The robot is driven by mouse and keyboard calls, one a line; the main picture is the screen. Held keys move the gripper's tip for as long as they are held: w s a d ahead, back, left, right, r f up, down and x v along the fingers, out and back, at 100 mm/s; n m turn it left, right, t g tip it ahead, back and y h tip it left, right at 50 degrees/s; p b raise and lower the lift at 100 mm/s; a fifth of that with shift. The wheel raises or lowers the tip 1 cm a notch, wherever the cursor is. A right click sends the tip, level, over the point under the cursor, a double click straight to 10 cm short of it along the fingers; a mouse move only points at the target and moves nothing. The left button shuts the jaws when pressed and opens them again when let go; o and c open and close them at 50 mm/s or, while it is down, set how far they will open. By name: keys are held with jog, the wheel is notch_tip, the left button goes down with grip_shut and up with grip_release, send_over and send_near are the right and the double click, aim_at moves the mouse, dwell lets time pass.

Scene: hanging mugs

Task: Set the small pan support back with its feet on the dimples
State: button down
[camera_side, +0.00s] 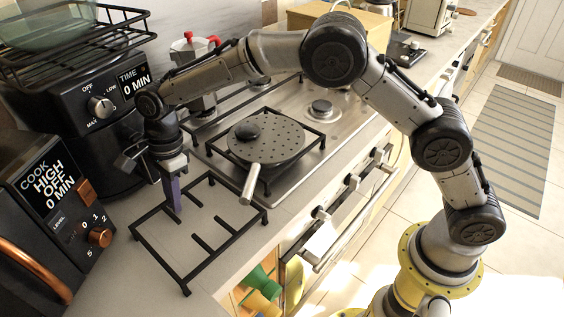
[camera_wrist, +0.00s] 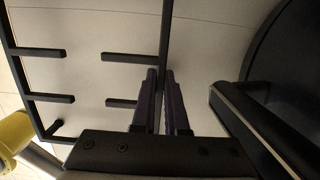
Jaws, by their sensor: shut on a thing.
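The small pan support (camera_side: 222,242) is a black, open rectangular frame with short inward prongs. It is over the pale counter in front of the hob's left end in the side view; whether its feet touch the counter is unclear. My gripper (camera_side: 174,205) points down at its far left side, with purple-grey fingers. In the wrist view, my gripper (camera_wrist: 161,75) is shut on a side bar of the pan support (camera_wrist: 166,35), and the frame extends to the left. The steel hob (camera_side: 352,122) lies behind it. I cannot make out the dimples.
A perforated round pan (camera_side: 283,139) sits on another support on the hob, its handle reaching toward the held frame. A moka pot (camera_side: 192,50) stands behind. A black cooker (camera_side: 45,215) and a dark appliance (camera_side: 75,115) crowd the left. Knobs (camera_side: 352,181) line the front.

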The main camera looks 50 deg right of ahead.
jog(key=shift+r, duration=2.6)
